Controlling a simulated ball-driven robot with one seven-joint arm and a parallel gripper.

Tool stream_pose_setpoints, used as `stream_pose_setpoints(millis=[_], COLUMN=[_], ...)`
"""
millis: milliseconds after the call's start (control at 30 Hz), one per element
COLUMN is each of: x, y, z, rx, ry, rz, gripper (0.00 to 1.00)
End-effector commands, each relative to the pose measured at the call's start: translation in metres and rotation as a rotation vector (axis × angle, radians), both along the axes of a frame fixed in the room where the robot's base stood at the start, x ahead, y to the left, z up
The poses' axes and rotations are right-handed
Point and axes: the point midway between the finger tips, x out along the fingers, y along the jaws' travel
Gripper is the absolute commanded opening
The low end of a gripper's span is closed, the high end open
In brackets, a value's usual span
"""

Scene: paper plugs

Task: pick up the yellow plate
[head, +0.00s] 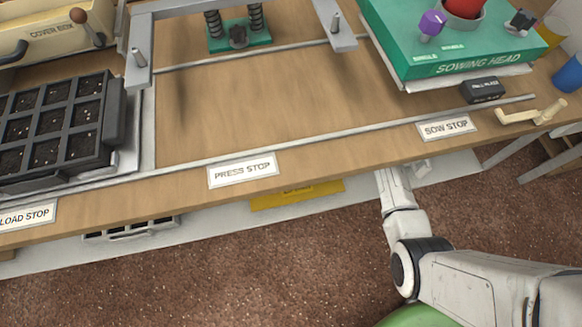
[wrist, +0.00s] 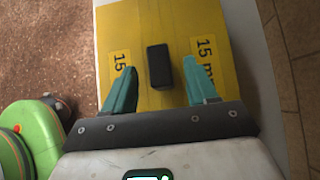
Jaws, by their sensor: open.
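The yellow plate (wrist: 145,35) lies on a pale shelf in the wrist view, with "15" labels on it and a black block-like handle (wrist: 159,66) standing at its middle. In the head view only a strip of the yellow plate (head: 297,194) shows below the table's front edge; the rest is hidden under the tabletop. My gripper (wrist: 155,88) is open, its two teal fingers on either side of the black handle's near end, with gaps to both. Whether the fingertips are down at the handle's height I cannot tell. In the head view my gripper is hidden under the table edge.
The wooden table (head: 270,100) overhangs the pale lower shelf (head: 225,222). A black seed tray (head: 60,125) stands on the left, and a green sowing head (head: 440,50) on the right.

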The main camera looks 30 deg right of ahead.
Motion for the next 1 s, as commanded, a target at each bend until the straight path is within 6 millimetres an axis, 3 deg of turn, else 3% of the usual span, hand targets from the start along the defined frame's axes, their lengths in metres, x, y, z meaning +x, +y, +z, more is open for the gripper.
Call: stream_pose_setpoints(millis=[200,500,1000], x=[0.006,0.007,0.007], y=[0.02,0.022,0.022], z=[-0.019,-0.021,-0.021], rx=[0.001,-0.001,-0.001], ry=[0.002,0.0,0.001], rz=[0.001,-0.001,-0.001], gripper=[0.57,0.57,0.11])
